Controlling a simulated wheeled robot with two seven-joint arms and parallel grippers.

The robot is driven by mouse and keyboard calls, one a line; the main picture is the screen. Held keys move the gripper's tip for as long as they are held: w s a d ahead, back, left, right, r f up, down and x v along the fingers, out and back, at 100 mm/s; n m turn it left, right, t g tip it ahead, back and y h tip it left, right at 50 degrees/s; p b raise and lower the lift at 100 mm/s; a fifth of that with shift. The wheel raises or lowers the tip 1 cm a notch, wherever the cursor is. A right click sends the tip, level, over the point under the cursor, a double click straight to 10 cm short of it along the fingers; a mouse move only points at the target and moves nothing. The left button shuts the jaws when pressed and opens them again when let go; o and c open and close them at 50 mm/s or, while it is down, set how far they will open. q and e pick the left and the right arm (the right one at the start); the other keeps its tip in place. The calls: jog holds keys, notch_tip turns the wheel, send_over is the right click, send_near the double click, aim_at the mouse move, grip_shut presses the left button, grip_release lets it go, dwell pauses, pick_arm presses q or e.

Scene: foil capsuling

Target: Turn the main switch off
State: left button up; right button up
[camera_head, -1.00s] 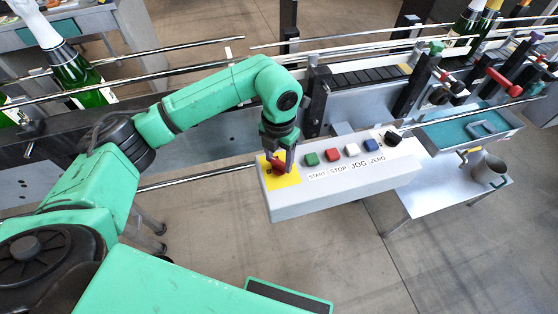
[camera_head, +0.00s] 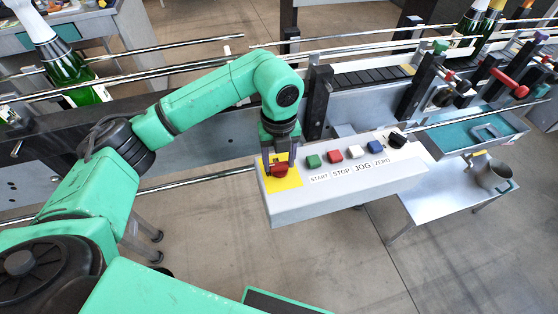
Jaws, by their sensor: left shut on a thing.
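The main switch is a red knob (camera_head: 280,170) on a yellow plate (camera_head: 290,182) at the left end of the grey control box (camera_head: 330,196). My left gripper (camera_head: 279,163) points down over the yellow plate and is shut on the red knob. Its fingers hide part of the knob, so I cannot tell its exact angle. My right gripper is not in view.
Green START (camera_head: 313,161), red STOP (camera_head: 335,156), white JOG (camera_head: 355,151) and blue ZERO (camera_head: 374,146) buttons sit right of the switch, with a black knob (camera_head: 397,139) beyond. The conveyor (camera_head: 370,77) runs behind the box. A metal jug (camera_head: 491,175) stands on a side table (camera_head: 452,194) at right.

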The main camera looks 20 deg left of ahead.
pick_arm(q)
jog(key=shift+w+r+n, duration=0.15)
jog(key=shift+r+n, duration=0.05)
jog(key=shift+n, duration=0.3)
jog(key=o, duration=1.3)
jog(key=shift+c, duration=0.2)
jog(key=shift+o, duration=0.6)
jog(key=shift+f, duration=0.1)
notch_tip(320, 180, up, 8)
jog(key=shift+r+b, duration=0.2)
jog(key=shift+b, duration=0.45)
notch_tip(320, 180, up, 6)
jog(key=p, duration=0.1)
send_over(279, 163)
jog(key=shift+r, duration=0.1)
